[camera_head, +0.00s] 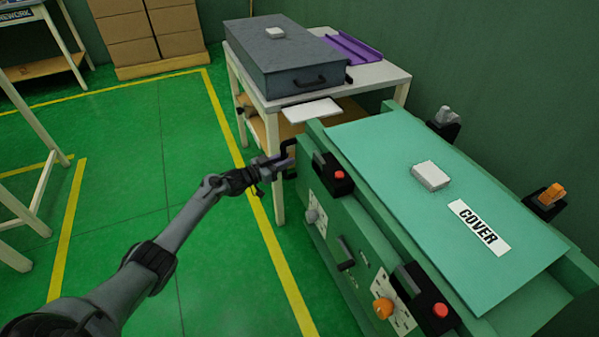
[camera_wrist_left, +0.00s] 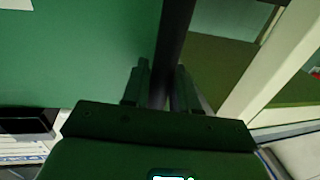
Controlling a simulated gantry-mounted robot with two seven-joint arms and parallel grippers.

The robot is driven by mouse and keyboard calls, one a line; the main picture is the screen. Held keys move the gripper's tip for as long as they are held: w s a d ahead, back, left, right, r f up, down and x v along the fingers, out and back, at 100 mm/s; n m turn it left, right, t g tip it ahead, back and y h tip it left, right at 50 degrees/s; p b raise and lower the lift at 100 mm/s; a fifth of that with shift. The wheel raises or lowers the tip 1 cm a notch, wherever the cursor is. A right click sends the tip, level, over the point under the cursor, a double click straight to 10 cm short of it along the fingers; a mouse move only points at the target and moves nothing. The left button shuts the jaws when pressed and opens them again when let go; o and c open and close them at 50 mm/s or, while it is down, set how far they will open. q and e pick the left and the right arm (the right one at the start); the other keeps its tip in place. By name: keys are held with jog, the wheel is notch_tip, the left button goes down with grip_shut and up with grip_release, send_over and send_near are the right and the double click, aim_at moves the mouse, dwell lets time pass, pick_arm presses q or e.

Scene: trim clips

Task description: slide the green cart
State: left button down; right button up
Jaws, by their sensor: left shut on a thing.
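The green cart (camera_head: 345,232) stands at the right in the head view, with a teal top panel (camera_head: 400,165) marked COVER. A black handle (camera_head: 289,147) sticks out at its far left corner. My left gripper (camera_head: 277,164) reaches this corner and is shut on the black handle. In the left wrist view the dark bar of the handle (camera_wrist_left: 176,35) runs between the two fingers of my left gripper (camera_wrist_left: 161,85). The fingers hide the part of the bar they hold. My right gripper is not in view.
A white table (camera_head: 378,73) with a grey case (camera_head: 285,62) and a purple tray (camera_head: 345,47) stands just behind the cart. Cardboard boxes (camera_head: 150,35) stand at the back. Green floor with yellow lines (camera_head: 240,170) is open at the left.

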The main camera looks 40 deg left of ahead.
pick_arm(q)
jog(key=shift+a+f, duration=0.1)
jog(key=shift+a, duration=0.1)
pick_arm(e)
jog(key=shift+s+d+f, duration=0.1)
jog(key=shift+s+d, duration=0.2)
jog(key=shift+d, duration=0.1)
pick_arm(q)
jog(key=c, duration=1.2)
grip_release()
jog(key=shift+c, duration=0.2)
jog(key=shift+o, duration=1.1)
jog(key=shift+w+a, duration=0.15)
jog(key=shift+a, duration=0.05)
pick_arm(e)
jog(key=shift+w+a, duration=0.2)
pick_arm(q)
jog(key=shift+d, duration=0.1)
